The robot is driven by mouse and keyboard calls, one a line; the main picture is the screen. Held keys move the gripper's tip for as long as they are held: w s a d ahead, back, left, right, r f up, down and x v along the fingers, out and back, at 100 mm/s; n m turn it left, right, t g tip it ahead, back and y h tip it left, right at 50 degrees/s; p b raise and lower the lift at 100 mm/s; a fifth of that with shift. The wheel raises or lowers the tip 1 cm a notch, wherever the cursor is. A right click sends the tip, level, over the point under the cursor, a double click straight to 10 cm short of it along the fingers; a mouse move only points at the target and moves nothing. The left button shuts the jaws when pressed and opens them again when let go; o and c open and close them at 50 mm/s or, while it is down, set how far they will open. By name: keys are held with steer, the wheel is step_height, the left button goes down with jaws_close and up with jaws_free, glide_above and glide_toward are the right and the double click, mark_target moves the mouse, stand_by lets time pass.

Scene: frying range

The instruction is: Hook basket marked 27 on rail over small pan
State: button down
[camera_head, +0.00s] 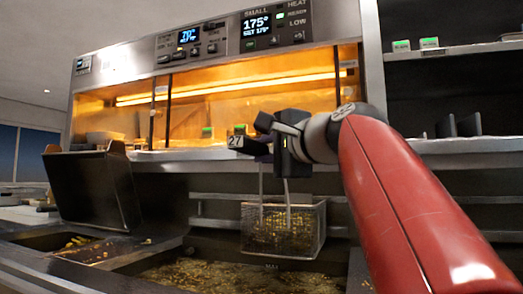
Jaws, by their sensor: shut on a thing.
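The basket marked 27 (284,230) is a wire fry basket with golden pieces in it. Its tag reading 27 (236,142) shows at the left end of its handle. My gripper (277,145) is shut on the handle near the tag, and the basket hangs upright below it. The basket is over a pan of bubbling oil (245,277) marked MAX. A horizontal metal rail (215,224) runs behind the basket; I cannot tell whether the basket touches it. A display marked SMALL (257,24) reads 175°.
A lit warming cabinet (210,105) stands behind. Shelves (455,93) with small green-labelled items are at the right. My red arm covers the right front.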

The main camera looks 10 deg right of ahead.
steer(key=c, duration=1.2)
jaws_free()
steer(key=shift+o, duration=0.2)
steer(key=shift+f, duration=0.1)
steer(key=b+v, duration=0.1)
steer(key=v, duration=0.7)
steer(key=shift+b, duration=0.3)
